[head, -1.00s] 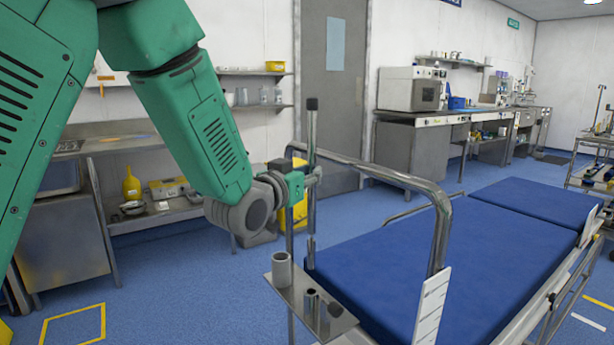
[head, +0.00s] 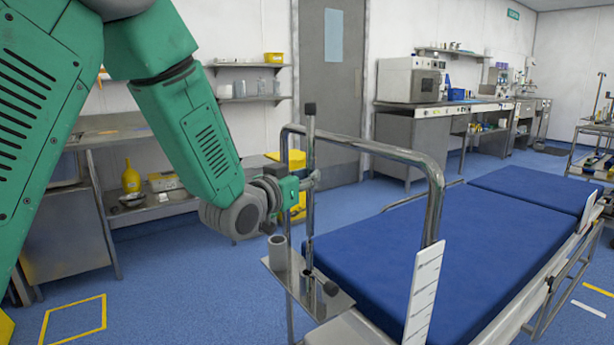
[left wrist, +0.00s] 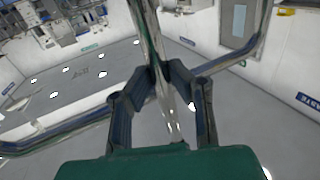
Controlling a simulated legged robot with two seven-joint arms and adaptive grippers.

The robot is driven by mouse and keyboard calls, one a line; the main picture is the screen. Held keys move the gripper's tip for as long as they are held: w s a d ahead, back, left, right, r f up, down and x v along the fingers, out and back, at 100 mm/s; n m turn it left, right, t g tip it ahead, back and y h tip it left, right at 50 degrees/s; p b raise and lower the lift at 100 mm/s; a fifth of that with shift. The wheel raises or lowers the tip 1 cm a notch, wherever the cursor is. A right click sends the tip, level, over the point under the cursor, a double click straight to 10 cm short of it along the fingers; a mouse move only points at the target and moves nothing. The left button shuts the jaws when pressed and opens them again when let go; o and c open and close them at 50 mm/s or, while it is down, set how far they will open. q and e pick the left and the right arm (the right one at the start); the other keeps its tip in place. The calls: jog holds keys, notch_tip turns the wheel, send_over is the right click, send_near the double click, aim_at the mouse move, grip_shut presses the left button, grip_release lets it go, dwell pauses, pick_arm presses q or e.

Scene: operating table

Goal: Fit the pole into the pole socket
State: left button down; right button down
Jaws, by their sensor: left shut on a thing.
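The pole (head: 310,210) is a shiny upright metal rod with a black cap on top. My left gripper (head: 311,181) is shut on it at mid-length. In the left wrist view the pole (left wrist: 150,40) passes between the two dark fingers (left wrist: 160,85). The pole socket (head: 307,281) is a short metal tube on a small steel plate at the bed's near left corner. The pole's narrow lower end appears right at the socket's mouth. I cannot tell whether it is inside or just above. My right gripper is not in view.
A wider metal cup (head: 279,254) stands on the plate (head: 325,306) left of the socket, and a black knob (head: 330,288) is to its right. A bent bed rail (head: 436,190) arches close behind the pole. The blue mattress (head: 430,245) lies to the right.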

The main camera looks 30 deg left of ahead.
pick_arm(q)
jog(key=shift+a+f, duration=0.15)
jog(key=shift+a, duration=0.15)
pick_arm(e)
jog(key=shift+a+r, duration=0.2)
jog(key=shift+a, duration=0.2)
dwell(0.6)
pick_arm(q)
jog(key=shift+d, duration=0.1)
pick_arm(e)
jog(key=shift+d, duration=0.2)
pick_arm(q)
jog(key=shift+a, duration=0.2)
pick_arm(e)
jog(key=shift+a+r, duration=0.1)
pick_arm(q)
jog(key=shift+p, duration=0.35)
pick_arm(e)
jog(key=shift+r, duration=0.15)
